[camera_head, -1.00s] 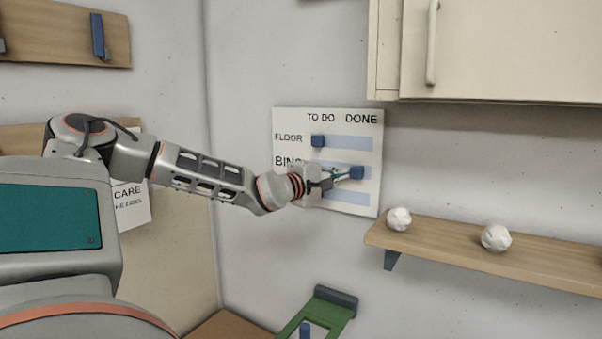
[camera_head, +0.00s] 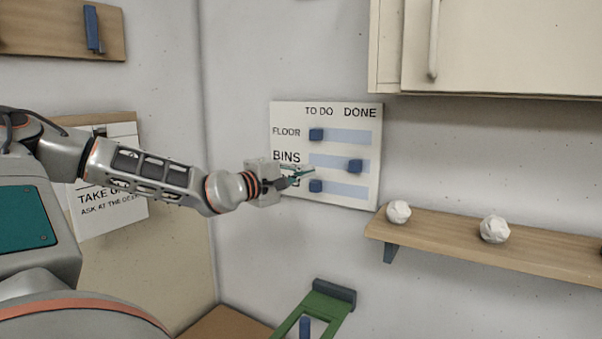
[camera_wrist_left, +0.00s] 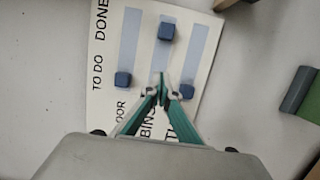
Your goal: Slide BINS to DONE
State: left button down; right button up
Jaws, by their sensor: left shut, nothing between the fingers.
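The white chore board (camera_head: 288,112) hangs on the wall with TO DO and DONE columns and pale blue tracks. The BINS slider, a blue block (camera_head: 354,166), is at the right end of its track, under DONE. It also shows in the left wrist view (camera_wrist_left: 166,32). The FLOOR slider (camera_head: 316,134) is under TO DO, and so is the lowest slider (camera_head: 316,186), whose row label is partly hidden by my gripper. My left gripper (camera_head: 313,171) is shut and empty before the board, left of the BINS slider and apart from it. My right gripper is out of view.
A wooden shelf (camera_head: 450,231) with white crumpled balls (camera_head: 398,212) juts out at right, below a cream cupboard (camera_head: 480,50). A green-framed object (camera_head: 325,308) stands below the board. A paper notice (camera_head: 110,205) hangs at left.

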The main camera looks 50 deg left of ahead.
pick_arm(q)
jog(key=shift+s, duration=0.75)
jog(key=w+d+f+n+g+h, duration=0.15)
jog(key=d+f+n, duration=0.3)
jog(key=f, duration=0.55)
jog(key=w+d+f+n+g+h, duration=0.1)
jog(key=w+d+f+n, duration=0.3)
jog(key=f, duration=0.6)
jog(key=s+d+f+n+g, duration=0.1)
jog(key=s+d+f+n, duration=0.15)
jog(key=f+n, duration=0.35)
jog(key=s+d+f+n+h, duration=0.1)
jog(key=s+d+f+n, duration=0.2)
jog(key=f, duration=0.4)
jog(key=s+d+f+n+g, duration=0.1)
jog(key=s+d+f+n, duration=0.1)
jog(key=d+f+n, duration=0.4)
jog(key=s+d+f+n+g, duration=0.3)
jog(key=s+d+f+n, duration=1.5)
jog(key=f+n, duration=0.4)
jog(key=s+n, duration=0.1)
jog(key=n, duration=0.2)
jog(key=shift+s+d, duration=0.15)
jog(key=shift+s, duration=0.25)
jog(key=shift+f+n, duration=0.1)
jog(key=shift+n, duration=0.15)
